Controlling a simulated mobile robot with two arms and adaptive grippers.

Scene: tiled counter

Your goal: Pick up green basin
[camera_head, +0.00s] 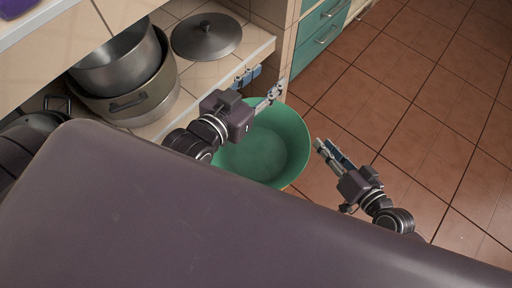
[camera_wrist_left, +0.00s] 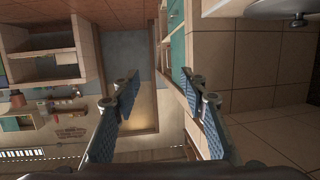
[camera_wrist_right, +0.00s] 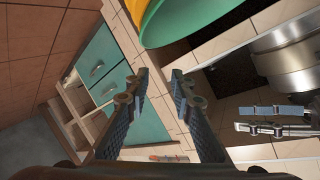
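The green basin (camera_head: 262,150) is below and between my arms in the head view, its near part hidden by my own body. Part of it also shows at the top of the right wrist view (camera_wrist_right: 185,18). My left gripper (camera_head: 273,93) is above the basin's far rim in the head view. In the left wrist view its fingers (camera_wrist_left: 159,74) are spread with nothing between them, and the basin is out of sight. My right gripper (camera_head: 322,148) is just right of the basin. Its fingers (camera_wrist_right: 160,74) are apart and empty in the right wrist view.
Steel pots (camera_head: 125,75) and a dark lid (camera_head: 206,37) sit on a tiled shelf at the left. Teal drawers (camera_head: 320,35) stand behind. A yellow object (camera_wrist_right: 136,10) shows beside the basin. The tiled floor (camera_head: 430,110) at the right is clear.

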